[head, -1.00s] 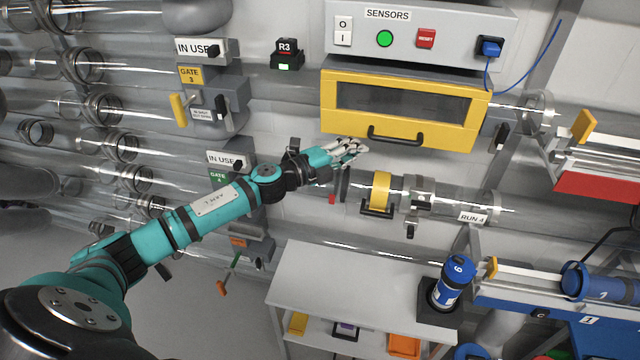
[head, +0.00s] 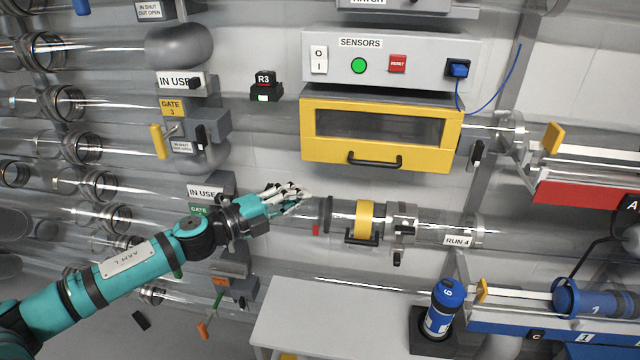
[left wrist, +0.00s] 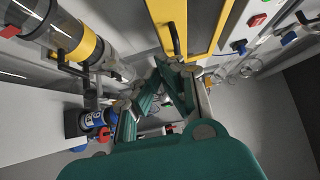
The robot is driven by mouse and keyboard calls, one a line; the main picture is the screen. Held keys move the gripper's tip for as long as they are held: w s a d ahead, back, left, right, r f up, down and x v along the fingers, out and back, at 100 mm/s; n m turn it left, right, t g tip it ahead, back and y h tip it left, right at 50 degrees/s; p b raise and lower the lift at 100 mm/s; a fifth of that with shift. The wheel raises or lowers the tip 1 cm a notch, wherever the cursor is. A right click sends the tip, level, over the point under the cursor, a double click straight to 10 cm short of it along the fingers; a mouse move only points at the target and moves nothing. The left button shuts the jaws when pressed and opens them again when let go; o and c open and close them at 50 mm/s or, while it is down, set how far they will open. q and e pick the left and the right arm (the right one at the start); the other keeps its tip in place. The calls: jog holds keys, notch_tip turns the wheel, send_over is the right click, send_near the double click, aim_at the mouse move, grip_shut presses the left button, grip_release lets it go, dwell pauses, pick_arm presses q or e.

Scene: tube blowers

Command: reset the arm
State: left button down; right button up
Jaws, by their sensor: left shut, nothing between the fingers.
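My left arm comes in from the left in the head view, and its gripper (head: 290,197) is shut and empty. It is in the air below and left of the yellow-framed drawer box (head: 380,168) and left of the yellow-banded tube fitting (head: 364,220). In the left wrist view my left gripper's fingers (left wrist: 165,90) reach away, with the yellow box (left wrist: 190,30) above and the yellow band (left wrist: 82,42) at upper left. The fingers look clear of both. My right gripper is not in view.
The sensors panel (head: 400,62) is above the yellow box. The gate 3 lever (head: 158,141) and several clear tubes are at left. A red tray (head: 585,193) is at right.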

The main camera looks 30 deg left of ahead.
pick_arm(q)
jog(key=s+d+f+n+g+y, duration=0.1)
jog(key=s+f+n+g+y, duration=0.1)
jog(key=s+f+n+y, duration=0.45)
jog(key=s+d+f+n+g+y, duration=0.15)
jog(key=s+f+n+y, duration=0.25)
jog(key=f+n, duration=0.55)
jog(key=s+d+f+n+g+h, duration=0.1)
jog(key=s+d+f+n+g, duration=0.25)
jog(key=s, duration=0.65)
jog(key=s+d+f+n+g+h, duration=0.15)
jog(key=s+d+f+g, duration=0.3)
jog(key=s, duration=0.55)
notch_tip(320, 180, down, 27)
jog(key=s+g, duration=0.2)
jog(key=s+a+f+g, duration=0.1)
jog(key=s+a+f, duration=0.2)
jog(key=s+f, duration=1.2)
jog(key=shift+s+f+y, duration=0.25)
jog(key=shift+s+y, duration=0.15)
jog(key=shift+s, duration=0.2)
